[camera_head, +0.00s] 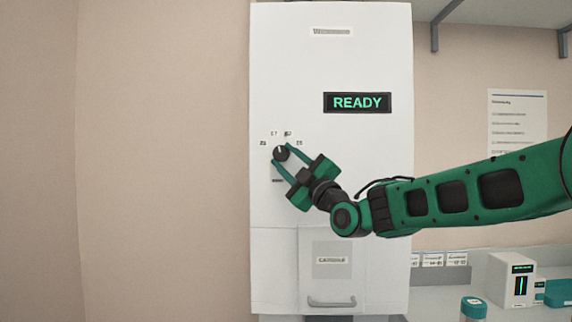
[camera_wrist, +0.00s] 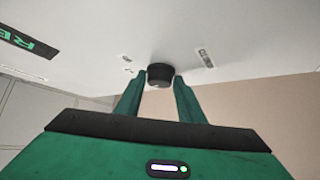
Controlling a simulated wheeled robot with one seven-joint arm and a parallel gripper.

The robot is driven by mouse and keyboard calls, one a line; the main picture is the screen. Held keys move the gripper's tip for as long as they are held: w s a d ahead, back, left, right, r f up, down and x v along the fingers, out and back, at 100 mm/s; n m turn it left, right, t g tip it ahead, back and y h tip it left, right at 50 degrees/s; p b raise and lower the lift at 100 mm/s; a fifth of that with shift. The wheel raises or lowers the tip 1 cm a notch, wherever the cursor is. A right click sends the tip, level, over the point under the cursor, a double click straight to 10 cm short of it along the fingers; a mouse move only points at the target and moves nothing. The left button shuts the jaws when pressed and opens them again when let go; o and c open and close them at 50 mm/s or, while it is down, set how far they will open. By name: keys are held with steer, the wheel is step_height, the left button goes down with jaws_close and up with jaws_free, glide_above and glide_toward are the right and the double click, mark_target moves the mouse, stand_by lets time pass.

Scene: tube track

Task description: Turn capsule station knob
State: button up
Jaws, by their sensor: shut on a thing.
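The capsule station (camera_head: 350,190) is a tall white wall cabinet with a lit display (camera_head: 357,102) reading READY. Its black round knob (camera_head: 281,153) sits on the left of the front, with small labels around its upper side and a white mark on its face. My green gripper (camera_head: 282,153) is at the knob, with one finger on each side of it. In the wrist view the knob (camera_wrist: 160,74) stands between the two green fingertips, which are shut on it. Part of the knob's rim is hidden by the fingers.
A capsule door (camera_head: 331,265) with a handle (camera_head: 332,302) is low on the cabinet. To the right, a counter holds a white device (camera_head: 513,280) and a teal-lidded jar (camera_head: 473,308). A paper notice (camera_head: 517,122) hangs on the wall. The wall left of the cabinet is bare.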

steer(key=shift+f, duration=0.2)
steer(key=o, duration=1)
steer(key=shift+r, duration=0.1)
steer(key=v, duration=1)
steer(key=shift+s+d+f, duration=0.2)
steer(key=shift+f, duration=0.05)
